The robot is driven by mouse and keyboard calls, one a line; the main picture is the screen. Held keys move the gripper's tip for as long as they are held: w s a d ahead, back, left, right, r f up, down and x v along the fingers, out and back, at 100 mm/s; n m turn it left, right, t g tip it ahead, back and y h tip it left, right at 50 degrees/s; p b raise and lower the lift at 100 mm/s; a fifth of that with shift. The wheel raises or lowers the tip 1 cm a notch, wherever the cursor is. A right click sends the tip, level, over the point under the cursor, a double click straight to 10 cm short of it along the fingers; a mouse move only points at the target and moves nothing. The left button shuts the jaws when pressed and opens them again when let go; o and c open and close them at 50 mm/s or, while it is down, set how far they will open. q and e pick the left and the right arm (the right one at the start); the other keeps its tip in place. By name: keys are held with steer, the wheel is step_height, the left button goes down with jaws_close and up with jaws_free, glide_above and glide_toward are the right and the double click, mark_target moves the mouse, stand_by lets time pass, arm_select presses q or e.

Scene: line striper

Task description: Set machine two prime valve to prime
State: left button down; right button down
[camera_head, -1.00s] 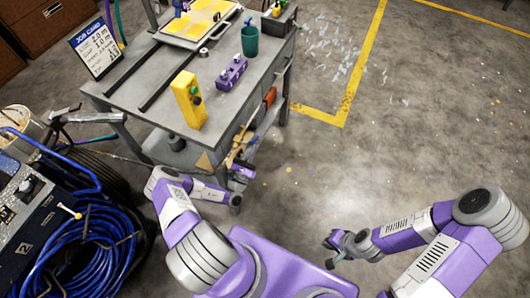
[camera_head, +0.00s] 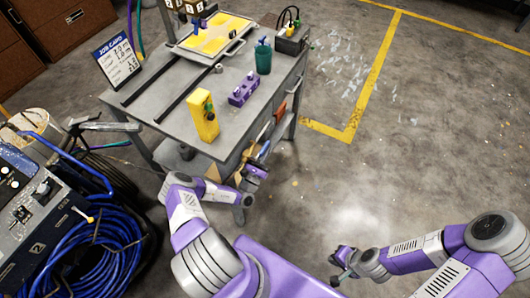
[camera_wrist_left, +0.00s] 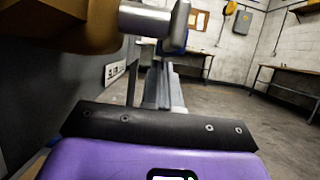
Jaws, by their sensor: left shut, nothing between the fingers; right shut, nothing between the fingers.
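Machine two (camera_head: 40,215) is the dark box at the left edge with a "2" label on its side, a knob and small fittings on its panel. My left gripper (camera_head: 256,172) is shut and empty beside the workbench's near side, well right of the machine. My right gripper (camera_head: 338,272) is shut and empty over open floor at the lower right. The left wrist view does not show the machine clearly.
Coiled blue hose (camera_head: 95,250) surrounds the machine's near side. A white bucket (camera_head: 35,125) stands behind it. Floor at the right is free.

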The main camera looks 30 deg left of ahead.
stand_by(0.7)
arm_select(q)
step_height(320, 180, down, 14)
steer(key=b, duration=0.5)
steer(key=shift+s+b, duration=0.25)
steer(key=shift+b, duration=0.05)
steer(key=shift+r, duration=0.1)
